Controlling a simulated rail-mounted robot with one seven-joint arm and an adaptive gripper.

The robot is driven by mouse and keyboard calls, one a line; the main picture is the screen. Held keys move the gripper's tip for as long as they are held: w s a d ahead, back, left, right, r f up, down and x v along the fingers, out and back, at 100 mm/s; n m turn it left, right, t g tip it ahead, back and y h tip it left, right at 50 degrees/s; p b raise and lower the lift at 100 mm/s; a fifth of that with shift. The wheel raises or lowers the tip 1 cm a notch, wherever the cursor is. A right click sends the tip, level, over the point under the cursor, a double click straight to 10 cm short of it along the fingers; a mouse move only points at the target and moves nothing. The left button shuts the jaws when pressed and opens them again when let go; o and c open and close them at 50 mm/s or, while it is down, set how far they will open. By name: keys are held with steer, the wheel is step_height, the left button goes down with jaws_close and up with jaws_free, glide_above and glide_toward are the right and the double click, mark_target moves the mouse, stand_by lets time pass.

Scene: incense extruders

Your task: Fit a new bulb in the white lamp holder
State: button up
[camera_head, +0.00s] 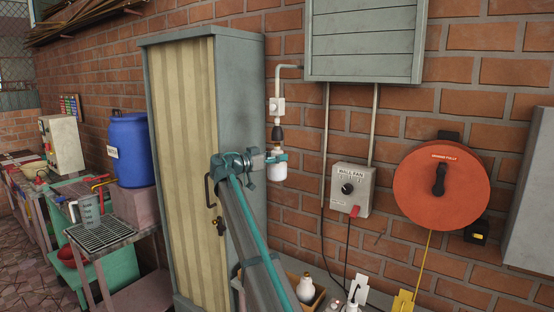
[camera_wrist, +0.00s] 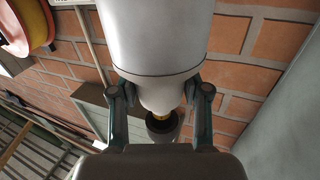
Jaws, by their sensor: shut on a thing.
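A white bulb (camera_head: 277,173) hangs in my gripper (camera_head: 276,157) in front of the brick wall, in the head view. My gripper is shut around its neck. A dark lamp holder (camera_head: 277,134) is just above, at the lower end of a white pipe with a small white box (camera_head: 277,106). In the wrist view, the bulb's big white body (camera_wrist: 155,40) fills the top middle, between the fingers (camera_wrist: 162,92).
A tall grey cabinet (camera_head: 240,100) with a striped front stands close left of the holder. A wall fan switch box (camera_head: 352,188) and an orange cable reel (camera_head: 441,186) are on the wall to the right. A cardboard box (camera_head: 316,298) with a white bulb (camera_head: 306,288) is below.

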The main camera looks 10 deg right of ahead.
steer(key=shift+r+b, duration=0.35)
steer(key=shift+r, duration=0.65)
stand_by(0.5)
steer(key=shift+b, duration=0.55)
stand_by(0.9)
steer(key=shift+t, duration=0.3)
steer(key=shift+r+n+t+y+b, duration=0.1)
steer(key=shift+n+t+y+b, duration=0.3)
steer(key=shift+n+t+b, duration=0.35)
steer(key=shift+n+t, duration=0.05)
steer(key=shift+y, duration=0.3)
steer(key=shift+n+t, duration=0.3)
steer(key=shift+t, duration=0.1)
steer(key=shift+r+n+t+y+b, duration=0.15)
steer(key=shift+n+t+y+b, duration=0.5)
steer(key=shift+t+y, duration=0.25)
